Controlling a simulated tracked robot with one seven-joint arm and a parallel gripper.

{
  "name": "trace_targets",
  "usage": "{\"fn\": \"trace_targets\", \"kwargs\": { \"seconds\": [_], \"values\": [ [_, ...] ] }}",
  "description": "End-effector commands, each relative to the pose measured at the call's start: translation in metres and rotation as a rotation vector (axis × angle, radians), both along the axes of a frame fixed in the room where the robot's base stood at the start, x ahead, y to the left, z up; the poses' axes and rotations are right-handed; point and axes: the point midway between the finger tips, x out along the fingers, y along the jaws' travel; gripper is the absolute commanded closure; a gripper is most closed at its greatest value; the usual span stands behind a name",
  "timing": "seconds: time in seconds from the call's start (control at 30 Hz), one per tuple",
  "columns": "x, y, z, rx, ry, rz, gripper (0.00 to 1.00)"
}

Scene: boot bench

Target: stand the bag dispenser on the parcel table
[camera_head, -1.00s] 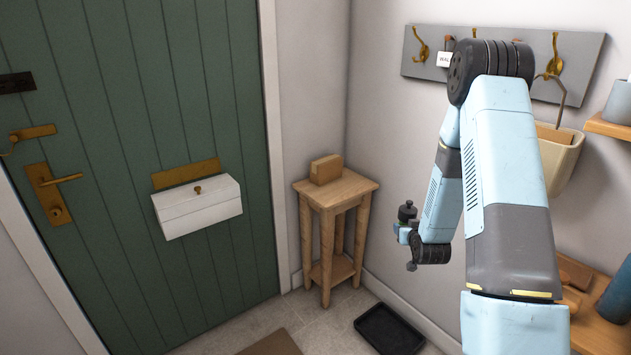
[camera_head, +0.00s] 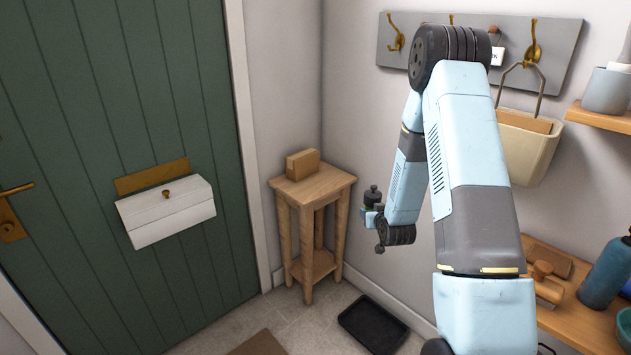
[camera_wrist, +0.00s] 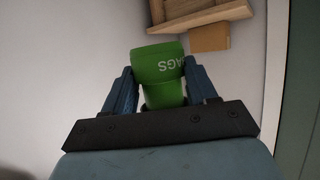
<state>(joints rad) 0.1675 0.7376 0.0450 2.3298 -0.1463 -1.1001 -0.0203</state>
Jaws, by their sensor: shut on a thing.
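The bag dispenser (camera_wrist: 164,75) is a green cylinder with white "BAGS" lettering, which reads upside down in the wrist view. My gripper (camera_wrist: 162,88) is shut on it, a blue finger on each side. In the head view the gripper end is small and partly hidden by my wrist, just right of the parcel table and apart from it. The parcel table (camera_head: 335,182) is a small wooden stand with a lower shelf, in the corner by the door. Its wood also shows at the top of the wrist view (camera_wrist: 200,17).
A cardboard parcel (camera_head: 303,164) sits on the tabletop, leaving bare wood around it. A white letter box (camera_head: 165,212) hangs on the green door (camera_head: 85,120). A black tray (camera_head: 373,324) lies on the floor. A hook board (camera_head: 400,55) and bench (camera_head: 565,300) are at right.

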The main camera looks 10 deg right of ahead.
Motion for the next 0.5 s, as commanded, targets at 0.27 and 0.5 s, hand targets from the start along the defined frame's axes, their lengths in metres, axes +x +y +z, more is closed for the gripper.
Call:
{"fn": "trace_targets", "kwargs": {
  "seconds": [0.27, 0.5],
  "values": [
    [0.069, 0.033, 0.006, 0.000, -0.005, 0.112, 0.78],
    [0.153, 0.072, 0.025, -0.001, -0.006, 0.240, 0.78]
  ]
}}
